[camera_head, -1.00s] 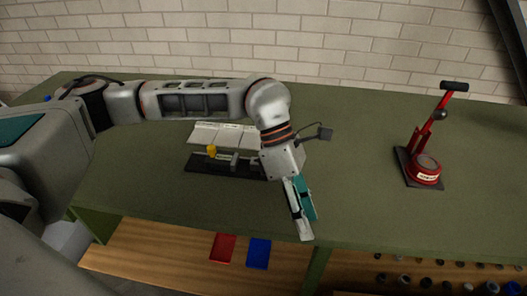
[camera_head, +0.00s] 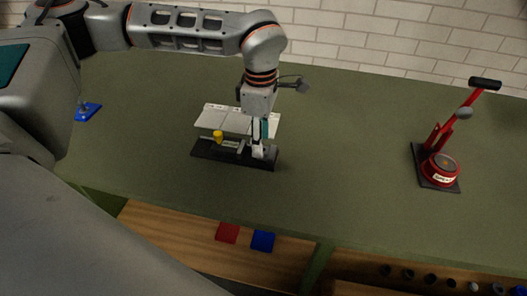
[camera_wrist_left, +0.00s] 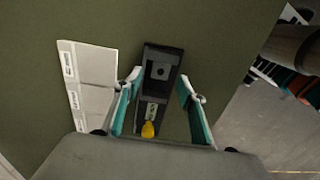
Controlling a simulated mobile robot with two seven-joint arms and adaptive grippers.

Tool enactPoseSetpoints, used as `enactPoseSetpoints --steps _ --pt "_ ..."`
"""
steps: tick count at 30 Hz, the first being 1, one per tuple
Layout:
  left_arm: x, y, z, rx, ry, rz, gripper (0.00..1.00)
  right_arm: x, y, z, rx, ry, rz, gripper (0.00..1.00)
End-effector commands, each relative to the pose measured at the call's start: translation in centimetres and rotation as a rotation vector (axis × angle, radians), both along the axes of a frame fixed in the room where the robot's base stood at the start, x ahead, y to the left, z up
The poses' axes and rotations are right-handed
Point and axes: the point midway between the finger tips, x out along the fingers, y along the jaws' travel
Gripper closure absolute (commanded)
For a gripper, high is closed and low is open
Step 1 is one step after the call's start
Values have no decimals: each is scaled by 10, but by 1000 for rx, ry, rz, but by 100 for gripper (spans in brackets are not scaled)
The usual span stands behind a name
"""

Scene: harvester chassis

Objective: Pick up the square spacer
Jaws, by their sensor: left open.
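A black fixture plate (camera_head: 205,152) lies on the green bench and carries a yellow knob (camera_head: 217,136) and grey parts. My left gripper (camera_head: 259,150) points down over the right end of the plate. In its wrist view, its open fingers (camera_wrist_left: 159,77) lie on either side of the plate with nothing between the pads. I cannot tell their exact height. My right gripper is not in view.
A white three-panel tray (camera_head: 222,116) lies behind the plate. A red hand press (camera_head: 440,166) stands at the right, and a blue item (camera_head: 88,112) lies at the left. A red bin (camera_head: 227,233) and a blue bin (camera_head: 263,241) sit on the lower shelf. The bench between plate and press is clear.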

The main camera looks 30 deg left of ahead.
Motion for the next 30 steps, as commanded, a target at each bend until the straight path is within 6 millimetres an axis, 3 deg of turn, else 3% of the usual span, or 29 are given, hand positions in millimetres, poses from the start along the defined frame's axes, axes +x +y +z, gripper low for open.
enactPoseSetpoints --steps 6,13,14,18,30 --pt "0 -1 -23 -1 0 -1 60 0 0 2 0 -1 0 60" --pt "0 -1 -25 -1 0 -1 60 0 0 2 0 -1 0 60" --pt "0 -1 -25 -1 0 -1 62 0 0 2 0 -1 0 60" --pt "0 -1 -24 -1 0 0 99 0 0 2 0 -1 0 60" --pt "0 -1 -22 -2 -1 0 100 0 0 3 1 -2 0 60"
